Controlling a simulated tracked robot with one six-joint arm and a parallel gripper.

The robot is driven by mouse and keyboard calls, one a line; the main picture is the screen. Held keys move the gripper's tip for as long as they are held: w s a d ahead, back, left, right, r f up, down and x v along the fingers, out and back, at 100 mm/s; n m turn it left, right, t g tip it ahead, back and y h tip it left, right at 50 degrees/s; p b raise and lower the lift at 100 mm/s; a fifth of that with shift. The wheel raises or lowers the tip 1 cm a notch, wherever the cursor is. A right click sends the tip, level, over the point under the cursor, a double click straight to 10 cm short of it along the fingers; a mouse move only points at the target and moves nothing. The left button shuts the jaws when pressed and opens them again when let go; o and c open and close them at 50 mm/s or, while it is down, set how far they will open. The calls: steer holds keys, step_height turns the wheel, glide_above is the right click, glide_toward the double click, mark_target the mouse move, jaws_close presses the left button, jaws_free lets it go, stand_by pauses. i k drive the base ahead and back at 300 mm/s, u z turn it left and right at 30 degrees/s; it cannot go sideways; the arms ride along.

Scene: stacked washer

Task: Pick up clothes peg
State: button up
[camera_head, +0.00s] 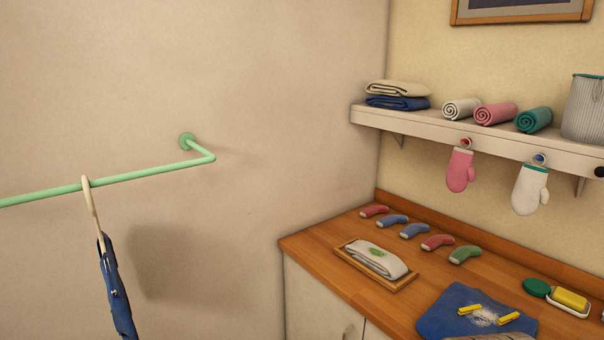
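Two small yellow pieces that look like clothes pegs lie on a dark blue cloth (436,325) on the wooden counter at the lower right. The left peg (469,309) and the right peg (509,319) lie apart, with a white powdery patch (485,317) between them. Both are fully visible but small, so their jaws cannot be made out. My gripper is not visible in this view.
A tray (404,286) with a folded white cloth, several curved coloured items and a yellow soap bar (570,299) share the wooden counter (320,262). A shelf (440,129) with hanging mitts is above. A green rail (130,177) holds a hanger at left.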

mark_target(511, 316)
steer(key=k, duration=1.35)
steer(key=u, duration=0.3)
steer(key=i, duration=1.05)
steer(key=u, duration=0.5)
steer(key=i, duration=0.95)
steer(key=u, duration=0.05)
